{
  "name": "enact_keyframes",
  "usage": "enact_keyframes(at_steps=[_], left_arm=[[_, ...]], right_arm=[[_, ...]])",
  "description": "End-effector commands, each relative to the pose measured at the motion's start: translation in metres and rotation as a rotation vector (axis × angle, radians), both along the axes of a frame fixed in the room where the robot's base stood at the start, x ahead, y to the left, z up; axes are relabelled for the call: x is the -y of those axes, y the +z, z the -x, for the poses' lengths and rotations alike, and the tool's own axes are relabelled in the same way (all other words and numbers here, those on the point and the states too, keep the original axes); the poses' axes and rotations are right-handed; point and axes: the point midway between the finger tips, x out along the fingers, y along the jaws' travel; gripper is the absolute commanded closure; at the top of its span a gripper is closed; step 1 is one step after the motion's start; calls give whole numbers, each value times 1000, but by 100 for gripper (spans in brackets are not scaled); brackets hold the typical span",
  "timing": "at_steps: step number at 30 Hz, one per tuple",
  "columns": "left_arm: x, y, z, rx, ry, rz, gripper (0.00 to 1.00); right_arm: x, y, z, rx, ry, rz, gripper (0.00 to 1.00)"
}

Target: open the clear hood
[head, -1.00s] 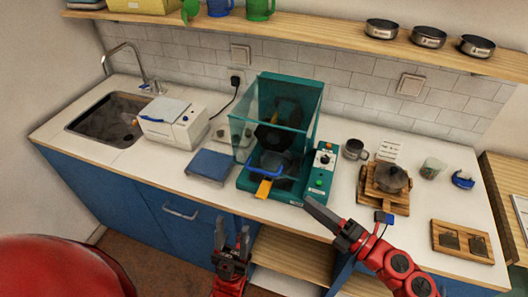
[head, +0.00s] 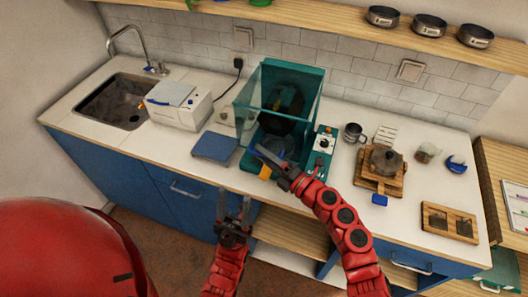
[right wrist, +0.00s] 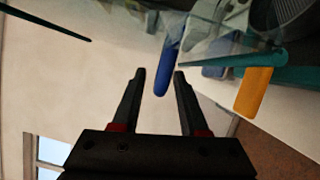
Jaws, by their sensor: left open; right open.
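The clear hood (head: 250,100) is a see-through box on the teal machine (head: 318,150) in the middle of the counter. In the right wrist view the hood (right wrist: 215,35) shows at the top, with a blue handle (right wrist: 167,67) beyond the fingertips. My left gripper (head: 234,208) is open and empty in front of the counter's edge.
An orange tab (right wrist: 254,92) sticks out below the hood. A blue pad (head: 214,147) and a white box (head: 180,105) stand to the left. A pot (head: 385,160) on a wooden board and a grey mug (head: 353,132) stand to the right. A shelf (head: 330,22) runs above.

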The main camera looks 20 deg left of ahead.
Motion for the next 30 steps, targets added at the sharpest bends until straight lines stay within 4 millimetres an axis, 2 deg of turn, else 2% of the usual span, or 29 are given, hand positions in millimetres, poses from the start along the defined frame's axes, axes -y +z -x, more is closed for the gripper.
enact_keyframes(at_steps=[8, 15, 30], left_arm=[[0, 0, 0, 0, 0, 0, 50], [0, 0, 0, 0, 0, 0, 50], [0, 0, 0, 0, 0, 0, 50]], right_arm=[[-1, 0, 0, 0, 0, -1, 58], [-1, 1, 0, 0, 0, -1, 100], [-1, 0, 0, 0, 0, -1, 100]])
